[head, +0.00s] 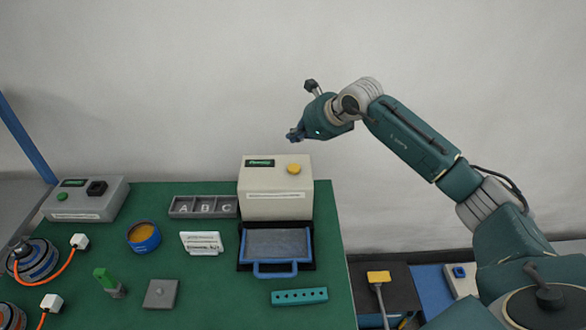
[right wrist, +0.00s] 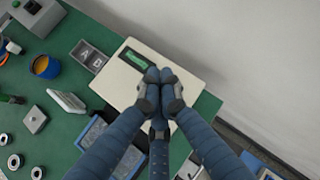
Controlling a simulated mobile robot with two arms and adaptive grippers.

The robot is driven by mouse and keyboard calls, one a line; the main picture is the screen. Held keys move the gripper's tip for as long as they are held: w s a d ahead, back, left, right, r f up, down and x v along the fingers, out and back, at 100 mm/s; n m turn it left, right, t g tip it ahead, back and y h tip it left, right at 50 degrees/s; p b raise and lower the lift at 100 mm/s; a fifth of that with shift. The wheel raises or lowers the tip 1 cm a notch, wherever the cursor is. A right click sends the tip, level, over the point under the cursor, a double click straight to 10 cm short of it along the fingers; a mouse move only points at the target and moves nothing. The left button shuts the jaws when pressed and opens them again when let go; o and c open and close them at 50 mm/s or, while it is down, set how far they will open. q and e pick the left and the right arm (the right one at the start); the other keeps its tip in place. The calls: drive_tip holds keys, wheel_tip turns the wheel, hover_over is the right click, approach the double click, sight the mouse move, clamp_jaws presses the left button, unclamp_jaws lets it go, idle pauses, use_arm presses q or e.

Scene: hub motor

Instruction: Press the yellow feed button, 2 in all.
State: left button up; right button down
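The yellow feed button (head: 294,168) sits on top of a cream feeder box (head: 275,205) at the back right of the green table. My right gripper (head: 294,135) is above the box, apart from the button. In the right wrist view its fingers (right wrist: 159,76) are together with nothing between them, over the top of the box (right wrist: 122,84). They hide the button there. A blue-handled tray (head: 275,243) stands in front of the box. My left gripper is not in view.
A lettered A-B-C bin (head: 203,207) stands left of the box. A control box (head: 88,199) with a green button is at far left. A blue cup (head: 143,237), white card (head: 201,243) and teal holed block (head: 299,297) lie on the table. Air above is free.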

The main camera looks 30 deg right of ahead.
sight(296, 168)
wheel_tip(296, 168, down, 4)
drive_tip(key=shift+s+d+r+b, duration=0.1)
drive_tip(key=shift+s+r+b, duration=0.05)
drive_tip(key=shift+b, duration=0.8)
wheel_tip(296, 168, down, 3)
drive_tip(key=shift+f+b, duration=0.2)
drive_tip(key=shift+b, duration=1)
drive_tip(key=shift+f, duration=0.25)
use_arm(q)
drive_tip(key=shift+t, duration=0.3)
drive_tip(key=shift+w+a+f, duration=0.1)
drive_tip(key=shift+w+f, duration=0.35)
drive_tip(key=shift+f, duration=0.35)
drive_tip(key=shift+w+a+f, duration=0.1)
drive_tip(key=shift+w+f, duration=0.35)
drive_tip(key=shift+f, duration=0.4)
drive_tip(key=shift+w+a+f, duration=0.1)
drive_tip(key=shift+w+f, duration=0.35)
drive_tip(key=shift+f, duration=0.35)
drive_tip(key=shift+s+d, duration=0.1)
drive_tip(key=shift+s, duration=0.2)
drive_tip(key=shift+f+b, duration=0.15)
drive_tip(key=shift+b, duration=0.15)
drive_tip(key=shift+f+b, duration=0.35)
drive_tip(key=shift+b, duration=0.05)
use_arm(e)
drive_tip(key=shift+f, duration=0.4)
